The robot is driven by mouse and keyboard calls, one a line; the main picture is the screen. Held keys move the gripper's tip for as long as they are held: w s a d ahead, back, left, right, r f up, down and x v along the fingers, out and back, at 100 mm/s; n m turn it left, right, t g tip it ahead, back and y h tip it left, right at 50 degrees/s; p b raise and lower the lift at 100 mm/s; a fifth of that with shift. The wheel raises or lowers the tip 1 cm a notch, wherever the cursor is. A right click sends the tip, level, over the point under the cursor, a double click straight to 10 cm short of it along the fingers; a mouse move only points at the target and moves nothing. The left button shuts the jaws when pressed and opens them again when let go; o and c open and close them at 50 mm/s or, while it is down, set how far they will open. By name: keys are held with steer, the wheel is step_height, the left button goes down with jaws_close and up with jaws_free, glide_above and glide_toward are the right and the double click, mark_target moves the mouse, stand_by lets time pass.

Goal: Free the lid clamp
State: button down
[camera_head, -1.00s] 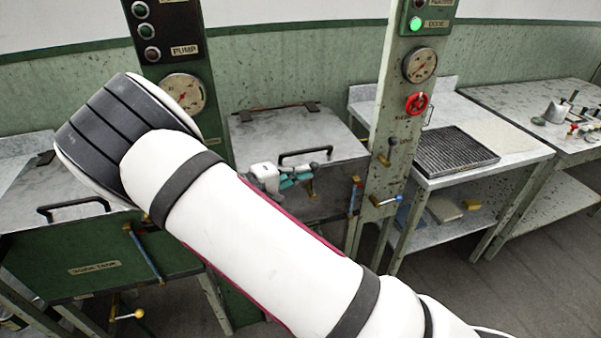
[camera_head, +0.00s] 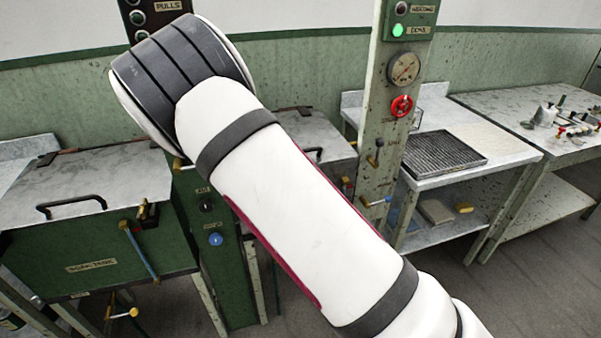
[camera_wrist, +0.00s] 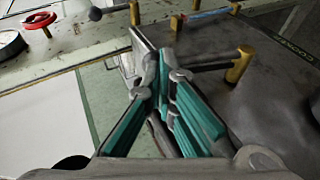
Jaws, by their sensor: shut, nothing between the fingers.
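In the wrist view, what looks like the lid clamp is a brass post (camera_wrist: 240,62) with a dark lever (camera_wrist: 207,68), on the dark front of a tank. My gripper (camera_wrist: 163,68) has teal-padded fingers pressed together and empty. Its tips are close to the free end of the lever; I cannot tell whether they touch. In the head view my white arm hides the gripper, the clamp and most of the middle tank. A strip of that tank's grey lid (camera_head: 330,140) shows to the right of the arm.
A post with a gauge and red valve wheel (camera_head: 402,106) stands right of the middle tank; the wheel also shows in the wrist view (camera_wrist: 40,22). A blue-handled lever (camera_wrist: 207,13) is near the gripper. A green tank (camera_head: 150,185) stands at left, a bench (camera_head: 515,155) at right.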

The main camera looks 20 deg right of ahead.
steer(key=d+f+m+g+y, duration=0.1)
steer(key=d+f+m+y, duration=0.2)
steer(key=d+f+y, duration=0.9)
steer(key=shift+d+f+y+b, duration=0.15)
steer(key=shift+y+b, duration=0.25)
steer(key=shift+y, duration=1.9)
